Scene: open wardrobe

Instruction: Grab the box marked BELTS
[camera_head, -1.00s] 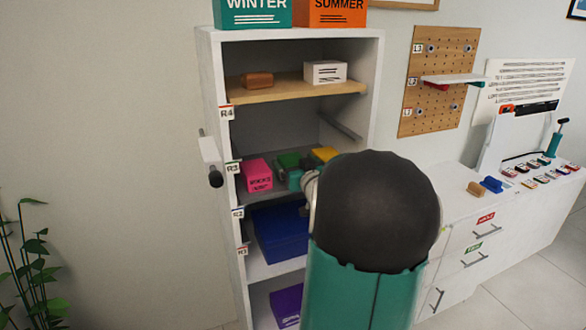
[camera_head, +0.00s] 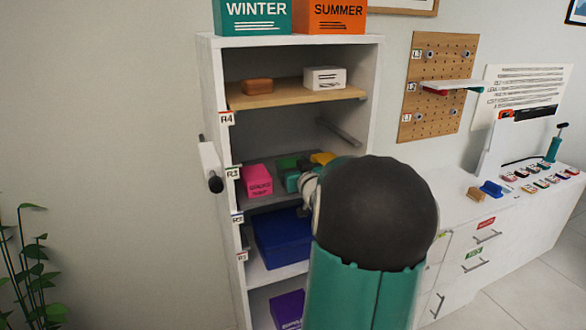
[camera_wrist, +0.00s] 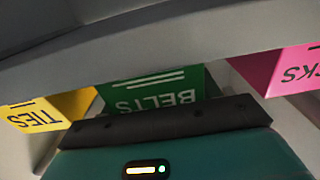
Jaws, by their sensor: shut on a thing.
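The green box marked BELTS (camera_wrist: 150,91) is in the middle of the wrist view, with its lettering upside down. My gripper (camera_wrist: 165,122) is shut on it, and its dark edge hides part of the box front. In the head view the green box (camera_head: 288,162) is on the middle shelf, partly hidden by my gripper (camera_head: 296,180) and arm. The fingertips are not clearly visible there.
A yellow box marked TIES (camera_wrist: 45,112) and a pink SOCKS box (camera_wrist: 285,70) flank the green box. The white wardrobe (camera_head: 212,90) has a shelf above with a brown item (camera_head: 257,86) and a white box (camera_head: 325,78). A blue bin (camera_head: 280,235) is below.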

